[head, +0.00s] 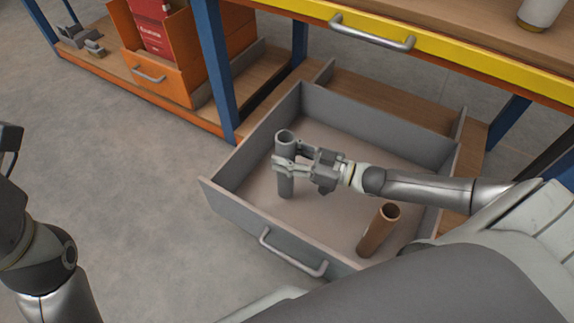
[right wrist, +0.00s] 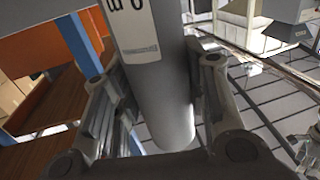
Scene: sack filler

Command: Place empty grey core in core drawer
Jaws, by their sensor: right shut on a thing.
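The grey core (head: 286,184) is a grey tube, held upright over the left part of the open grey drawer (head: 237,215). My right gripper (head: 281,163) is shut around it at its upper half. In the right wrist view the grey core (right wrist: 158,95) stands between the two fingers (right wrist: 160,110), with a white label on it. I cannot tell whether its lower end touches the drawer floor. A brown core (head: 378,230) stands slightly tilted in the drawer's front right part. Only part of my left arm shows at the left edge; its gripper jaws are not clear.
A yellow drawer front (head: 450,58) with a metal handle is above the open drawer. A blue post (head: 214,70) stands at its back left. An orange bin (head: 160,75) with a red box is at the upper left. Floor to the left is clear.

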